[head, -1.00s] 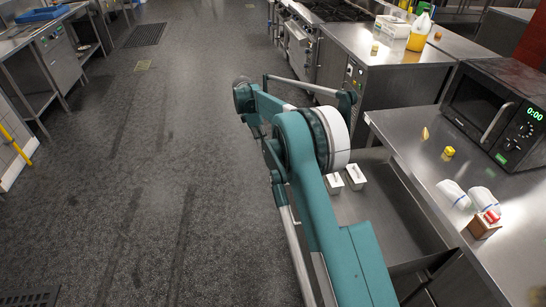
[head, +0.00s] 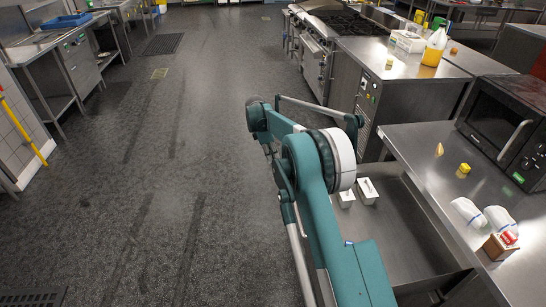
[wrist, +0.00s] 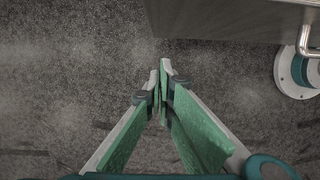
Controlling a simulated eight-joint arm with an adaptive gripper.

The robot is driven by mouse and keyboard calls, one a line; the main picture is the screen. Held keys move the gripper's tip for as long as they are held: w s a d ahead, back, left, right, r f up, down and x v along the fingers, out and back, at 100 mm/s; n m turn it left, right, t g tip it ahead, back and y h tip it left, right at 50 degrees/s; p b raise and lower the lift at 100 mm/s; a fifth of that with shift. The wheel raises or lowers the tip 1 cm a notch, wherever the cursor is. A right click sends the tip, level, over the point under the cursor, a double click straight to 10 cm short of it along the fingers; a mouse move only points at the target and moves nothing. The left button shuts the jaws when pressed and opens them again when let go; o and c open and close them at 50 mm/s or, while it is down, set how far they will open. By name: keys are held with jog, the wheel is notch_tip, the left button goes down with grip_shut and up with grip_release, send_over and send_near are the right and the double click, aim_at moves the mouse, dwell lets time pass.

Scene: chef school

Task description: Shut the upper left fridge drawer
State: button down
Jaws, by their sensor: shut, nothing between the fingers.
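The open drawer (head: 400,235) juts out from under the steel counter at the right of the head view, with two small white boxes (head: 368,190) inside. Part of it is hidden behind my arm. In the wrist view, a dark flat panel (wrist: 225,18) with a metal bar handle (wrist: 304,42) shows at the top right, probably the drawer's front. My gripper (wrist: 160,72) is shut and empty, over the floor just below the panel's lower left edge in the picture. I cannot tell whether it touches the panel. The gripper is hidden in the head view.
The steel counter (head: 425,140) holds a microwave (head: 505,130), a small yellow item (head: 463,170), white bags (head: 468,212) and a wooden box (head: 500,246). A stove (head: 345,25) stands further back. The floor (head: 150,200) to the left is clear.

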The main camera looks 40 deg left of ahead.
jog(key=w+d+f+b, duration=0.2)
jog(key=w+d+f, duration=0.2)
jog(key=f, duration=0.3)
dwell(0.4)
jog(key=shift+w+d+f, duration=0.1)
jog(key=shift+d, duration=0.05)
